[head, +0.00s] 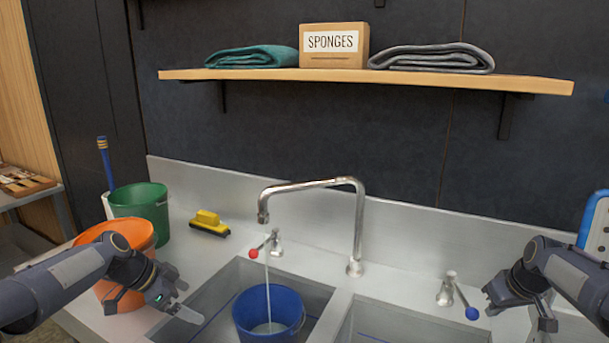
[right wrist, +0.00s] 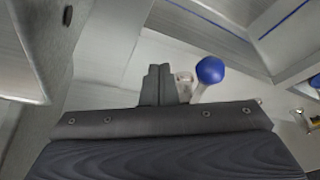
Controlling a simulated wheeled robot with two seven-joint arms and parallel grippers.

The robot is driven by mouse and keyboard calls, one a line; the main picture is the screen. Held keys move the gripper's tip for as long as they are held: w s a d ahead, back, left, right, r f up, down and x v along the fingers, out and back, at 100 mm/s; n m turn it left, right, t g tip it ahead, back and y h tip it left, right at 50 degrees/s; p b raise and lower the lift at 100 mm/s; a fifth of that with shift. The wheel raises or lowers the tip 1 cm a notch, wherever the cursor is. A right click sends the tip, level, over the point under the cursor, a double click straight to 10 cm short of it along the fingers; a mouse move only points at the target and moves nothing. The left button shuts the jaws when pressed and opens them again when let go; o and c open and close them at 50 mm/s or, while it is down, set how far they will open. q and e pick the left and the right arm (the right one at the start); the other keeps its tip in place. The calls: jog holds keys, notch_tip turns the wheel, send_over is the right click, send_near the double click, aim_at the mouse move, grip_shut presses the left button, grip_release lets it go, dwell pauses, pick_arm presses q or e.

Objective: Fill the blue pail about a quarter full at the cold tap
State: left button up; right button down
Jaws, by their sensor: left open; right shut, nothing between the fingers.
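The blue pail (head: 268,312) stands in the left sink basin under the spout of the faucet (head: 318,185). A thin stream of water (head: 268,285) falls from the spout into it; the water level is hard to make out. The cold tap (head: 472,313) has a blue knob on a lever right of the faucet; its knob also shows in the right wrist view (right wrist: 210,70). My right gripper (head: 518,303) is shut and empty, just right of the blue knob, with its fingers (right wrist: 160,85) apart from it. My left gripper (head: 178,298) is open and empty, left of the pail.
A red-knobbed tap (head: 254,253) stands left of the faucet. An orange bucket (head: 128,238), a green bucket (head: 148,203) and a yellow brush (head: 208,221) are on the left counter. A shelf (head: 400,77) with a sponge box (head: 333,45) and cloths hangs above.

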aim_at(472, 312)
jog(key=shift+s+a, duration=0.25)
jog(key=shift+a, duration=0.85)
jog(key=shift+s+a, duration=0.1)
jog(key=shift+a, duration=0.95)
jog(key=shift+a, duration=0.85)
